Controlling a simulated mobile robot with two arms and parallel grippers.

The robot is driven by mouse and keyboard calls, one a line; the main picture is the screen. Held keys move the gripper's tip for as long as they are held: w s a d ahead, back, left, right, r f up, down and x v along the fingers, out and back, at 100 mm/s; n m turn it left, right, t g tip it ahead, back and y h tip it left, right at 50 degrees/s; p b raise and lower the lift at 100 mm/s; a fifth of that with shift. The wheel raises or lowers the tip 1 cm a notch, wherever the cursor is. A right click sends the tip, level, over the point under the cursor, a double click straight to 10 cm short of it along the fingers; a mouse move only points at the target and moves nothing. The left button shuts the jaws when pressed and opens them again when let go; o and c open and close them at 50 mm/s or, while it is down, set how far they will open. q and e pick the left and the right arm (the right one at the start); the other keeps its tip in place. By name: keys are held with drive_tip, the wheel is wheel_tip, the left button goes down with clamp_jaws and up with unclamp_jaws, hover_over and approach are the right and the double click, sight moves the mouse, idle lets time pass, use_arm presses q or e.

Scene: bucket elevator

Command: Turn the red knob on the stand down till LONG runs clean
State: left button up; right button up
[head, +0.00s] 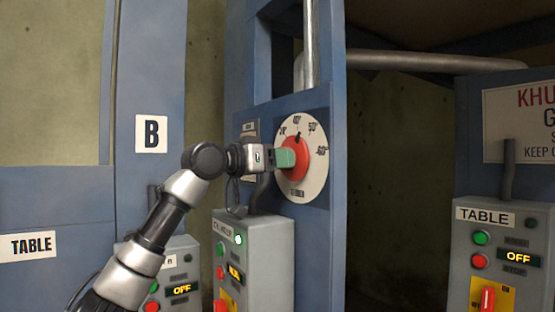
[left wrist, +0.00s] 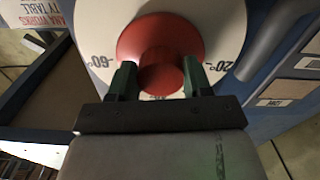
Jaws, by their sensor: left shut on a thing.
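The red knob (head: 299,160) sits at the middle of a round white dial (head: 315,178) on a blue stand post. The dial carries degree numbers up to 60, and a dark pointer stands near the top, around 40 to 50. My left gripper (head: 284,158) reaches in from the left with its green fingers at the knob. In the left wrist view the knob (left wrist: 162,50) is between the two fingers, which are closed on its grip. Part of the dial's lower scale is hidden there. My right gripper is in neither view.
Below the dial stands a grey control box (head: 265,255) with lit lamps. Another box showing OFF (head: 182,260) is behind my arm. A TABLE box (head: 500,262), also OFF, stands at right. A vertical pipe (head: 311,45) runs above the dial. The LONG flow is not visible.

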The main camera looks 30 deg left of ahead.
use_arm(q)
drive_tip(key=shift+d+r+n+p, duration=0.1)
drive_tip(key=shift+n+p, duration=0.7)
drive_tip(key=shift+n, duration=2)
drive_tip(key=o, duration=0.9)
drive_tip(key=b+v, duration=0.3)
drive_tip(key=v, duration=0.8)
drive_tip(key=shift+b, duration=0.4)
